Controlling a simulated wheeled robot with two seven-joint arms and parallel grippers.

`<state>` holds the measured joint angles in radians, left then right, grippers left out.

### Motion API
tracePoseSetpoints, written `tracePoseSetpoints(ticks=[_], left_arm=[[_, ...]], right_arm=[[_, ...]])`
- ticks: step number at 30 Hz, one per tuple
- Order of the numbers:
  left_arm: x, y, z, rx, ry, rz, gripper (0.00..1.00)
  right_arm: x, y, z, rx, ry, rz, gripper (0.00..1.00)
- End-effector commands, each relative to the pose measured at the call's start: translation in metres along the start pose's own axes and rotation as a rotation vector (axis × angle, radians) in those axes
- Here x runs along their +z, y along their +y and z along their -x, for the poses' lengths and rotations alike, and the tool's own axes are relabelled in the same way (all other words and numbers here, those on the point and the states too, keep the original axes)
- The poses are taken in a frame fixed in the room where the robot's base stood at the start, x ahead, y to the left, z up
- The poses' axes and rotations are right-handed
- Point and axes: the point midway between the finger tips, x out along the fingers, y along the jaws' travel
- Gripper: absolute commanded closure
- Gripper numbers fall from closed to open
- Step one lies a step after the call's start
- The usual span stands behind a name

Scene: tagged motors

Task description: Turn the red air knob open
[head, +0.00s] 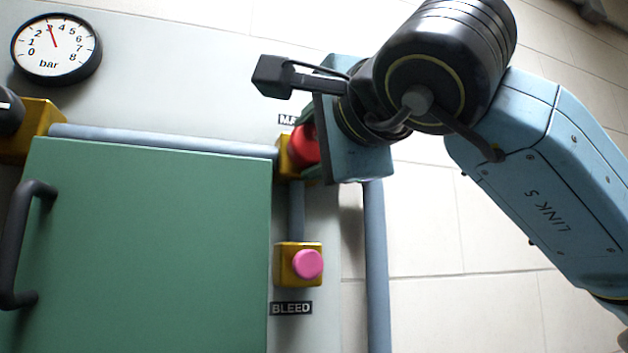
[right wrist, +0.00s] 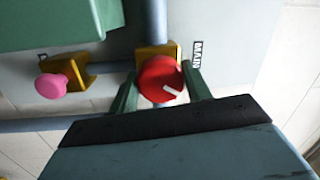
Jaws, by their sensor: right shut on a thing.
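The red air knob (head: 305,146) sits on a yellow valve block by a label partly hidden in the head view. In the right wrist view the red knob (right wrist: 162,80) shows a white mark pointing to the lower right, beside the label MAIN (right wrist: 197,54). My right gripper (right wrist: 160,88) has one green finger on each side of the knob and is shut on it. In the head view my right gripper (head: 312,150) covers part of the knob. My left gripper is not in view.
A pink knob (head: 308,264) on a yellow block sits below, above the label BLEED (head: 291,308). A green cabinet door (head: 150,240) with a dark handle (head: 22,245) stands left. A pressure gauge (head: 56,48) is at upper left, its needle near 3. Grey pipes (head: 165,140) run between.

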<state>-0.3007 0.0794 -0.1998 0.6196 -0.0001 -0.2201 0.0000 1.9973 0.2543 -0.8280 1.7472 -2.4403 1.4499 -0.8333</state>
Motion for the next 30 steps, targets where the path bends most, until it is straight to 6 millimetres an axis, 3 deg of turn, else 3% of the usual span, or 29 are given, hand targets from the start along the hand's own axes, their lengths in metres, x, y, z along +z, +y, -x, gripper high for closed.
tracePoseSetpoints(ticks=[3,15,30], left_arm=[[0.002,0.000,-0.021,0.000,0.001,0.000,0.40],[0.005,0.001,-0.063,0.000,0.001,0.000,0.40],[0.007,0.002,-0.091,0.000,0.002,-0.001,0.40]], right_arm=[[0.000,0.002,0.001,-0.020,0.013,-0.113,0.75],[0.000,0.000,0.001,-0.060,0.052,-0.487,0.75],[-0.001,-0.003,0.002,-0.098,0.087,-0.858,0.75]])
